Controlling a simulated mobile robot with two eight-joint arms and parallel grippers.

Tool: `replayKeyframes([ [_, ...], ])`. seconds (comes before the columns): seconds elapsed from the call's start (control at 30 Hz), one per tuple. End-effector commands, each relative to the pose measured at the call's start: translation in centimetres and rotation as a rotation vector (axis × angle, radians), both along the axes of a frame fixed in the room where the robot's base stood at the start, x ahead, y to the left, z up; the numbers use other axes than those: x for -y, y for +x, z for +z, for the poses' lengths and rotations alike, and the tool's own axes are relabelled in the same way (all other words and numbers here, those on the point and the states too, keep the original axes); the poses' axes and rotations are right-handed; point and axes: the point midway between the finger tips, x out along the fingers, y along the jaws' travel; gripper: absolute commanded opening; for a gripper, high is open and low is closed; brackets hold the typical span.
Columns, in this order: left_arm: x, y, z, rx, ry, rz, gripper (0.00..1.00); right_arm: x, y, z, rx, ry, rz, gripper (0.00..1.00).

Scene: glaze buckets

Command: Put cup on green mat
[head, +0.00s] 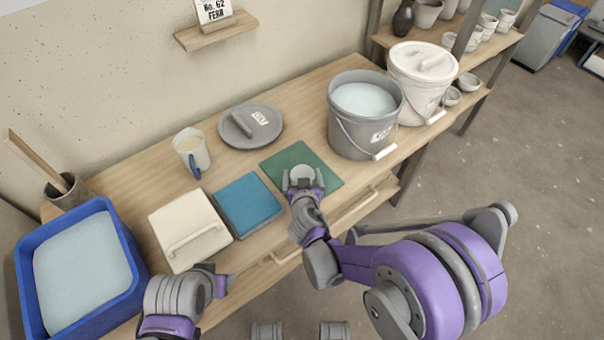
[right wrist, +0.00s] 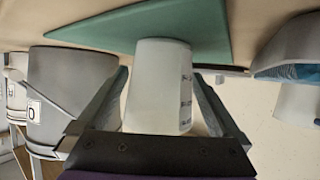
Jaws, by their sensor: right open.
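Part of the cup is hidden behind the gripper in the head view. My left gripper (head: 221,284) is low at the left, near the bench's front edge; its jaws are unclear.
A grey bucket (head: 349,133) and a white lidded bucket (head: 412,105) stand right of the mat. A grey lid (head: 263,133) lies behind.

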Motion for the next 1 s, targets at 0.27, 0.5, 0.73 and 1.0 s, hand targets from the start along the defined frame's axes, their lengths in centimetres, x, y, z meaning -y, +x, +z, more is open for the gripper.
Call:
replayKeyframes([
  [0.27,0.0,-0.1,1.4,0.005,0.000,0.000,0.50,0.2,-5.4,2.7,0.001,0.000,0.002,1.00],
  [0.5,0.0,-0.1,2.2,0.008,0.000,0.000,0.50,0.4,-9.1,4.3,0.000,0.000,0.001,1.00],
  [0.73,0.0,-0.1,2.4,0.008,0.000,0.000,0.50,0.4,-10.2,4.8,0.000,0.001,0.000,1.00],
  [1.0,0.0,-0.1,2.3,0.008,0.000,0.000,0.50,3.2,-10.6,5.2,-0.049,-0.024,-0.045,1.00],
])
